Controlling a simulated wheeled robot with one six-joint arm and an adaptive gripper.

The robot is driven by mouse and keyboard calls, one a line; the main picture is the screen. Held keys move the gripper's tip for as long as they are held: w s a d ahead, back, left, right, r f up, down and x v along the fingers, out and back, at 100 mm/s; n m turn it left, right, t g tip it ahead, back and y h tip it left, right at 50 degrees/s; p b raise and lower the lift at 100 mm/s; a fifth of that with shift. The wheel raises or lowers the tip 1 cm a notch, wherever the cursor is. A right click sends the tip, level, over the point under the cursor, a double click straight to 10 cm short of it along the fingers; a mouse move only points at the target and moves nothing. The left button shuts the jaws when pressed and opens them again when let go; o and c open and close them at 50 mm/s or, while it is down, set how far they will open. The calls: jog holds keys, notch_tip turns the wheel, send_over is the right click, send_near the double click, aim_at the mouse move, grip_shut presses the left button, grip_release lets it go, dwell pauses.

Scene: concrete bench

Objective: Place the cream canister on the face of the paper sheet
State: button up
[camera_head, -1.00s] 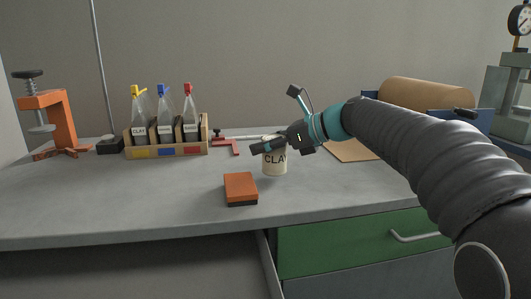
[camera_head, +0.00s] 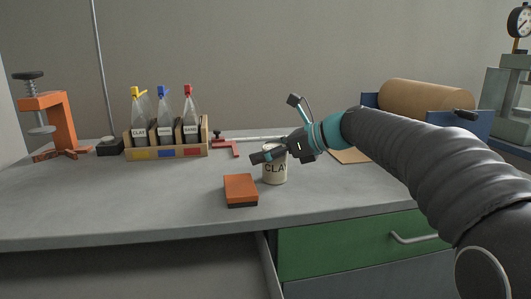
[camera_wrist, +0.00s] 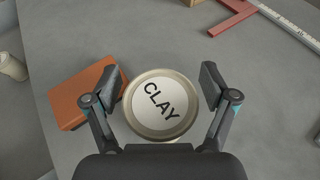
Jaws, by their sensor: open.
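The cream canister (camera_head: 275,176), marked CLAY, stands upright on the grey bench right of an orange block. In the wrist view its round lid (camera_wrist: 161,105) sits between the two fingers. My gripper (camera_head: 266,154) is open around the canister's top, with the fingers at opposite sides of the lid; I cannot tell whether either touches it. The fingers also show in the wrist view (camera_wrist: 163,82). The tan paper sheet (camera_head: 346,157) lies on the bench behind my arm, below the roll (camera_head: 427,96); my arm hides much of it.
The orange block (camera_head: 240,188) lies close beside the canister. A bottle rack (camera_head: 166,153), an orange clamp (camera_head: 62,120) and a red-ended rule (camera_head: 226,146) stand or lie farther back.

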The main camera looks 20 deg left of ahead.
jog(key=v, duration=1.2)
jog(key=shift+p, duration=0.4)
jog(key=shift+s+d, duration=0.1)
